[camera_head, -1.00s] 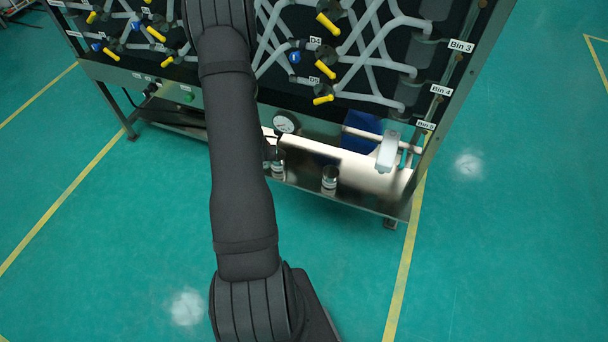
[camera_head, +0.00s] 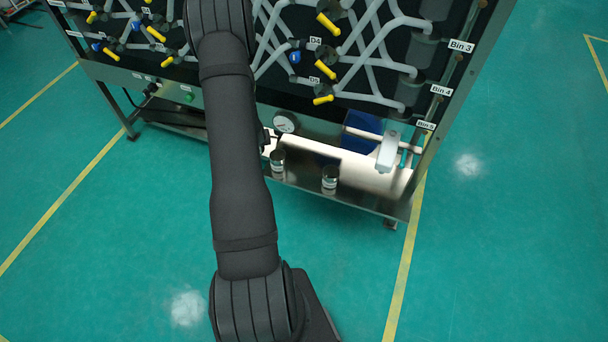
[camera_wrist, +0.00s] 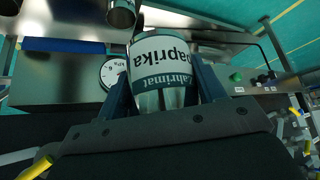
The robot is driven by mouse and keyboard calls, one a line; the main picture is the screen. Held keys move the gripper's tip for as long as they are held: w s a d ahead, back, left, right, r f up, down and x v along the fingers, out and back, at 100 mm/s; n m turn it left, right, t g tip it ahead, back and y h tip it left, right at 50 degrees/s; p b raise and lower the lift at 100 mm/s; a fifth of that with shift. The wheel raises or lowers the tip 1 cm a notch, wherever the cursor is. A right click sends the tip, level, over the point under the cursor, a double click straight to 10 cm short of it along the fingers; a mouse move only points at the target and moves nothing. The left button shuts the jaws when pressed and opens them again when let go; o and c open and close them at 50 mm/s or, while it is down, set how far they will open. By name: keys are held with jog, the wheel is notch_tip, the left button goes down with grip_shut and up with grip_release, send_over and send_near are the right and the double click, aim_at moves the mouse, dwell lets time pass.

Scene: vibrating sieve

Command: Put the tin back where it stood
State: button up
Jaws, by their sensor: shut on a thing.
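The tin with a white "Zahrimat paprika" label (camera_wrist: 162,72) is between the two fingers of my gripper (camera_wrist: 163,85) in the wrist view. The fingers are shut on its sides. Its lettering appears upside down, in a view where the panel is inverted too. In the head view, my arm hides this tin and nearly all of my gripper. Whether the tin touches the shelf cannot be told.
Two other tins, one (camera_head: 278,162) near my arm and one (camera_head: 329,178) further right, stand on the metal shelf (camera_head: 300,186). A gauge (camera_head: 285,123) is on the panel behind. A blue box (camera_head: 362,128) and a white handled part (camera_head: 388,152) are right.

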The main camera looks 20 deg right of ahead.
jog(key=d+f, duration=0.6)
jog(key=d+f+m+h, duration=0.1)
jog(key=d+f, duration=0.5)
jog(key=f, duration=0.1)
jog(key=s+d+f+m, duration=0.1)
jog(key=d+f, duration=0.5)
jog(key=f, duration=0.1)
jog(key=shift+d+f, duration=0.2)
jog(key=shift+d, duration=0.1)
jog(key=shift+f, duration=2.3)
jog(key=shift+f, duration=0.15)
jog(key=o, duration=1.1)
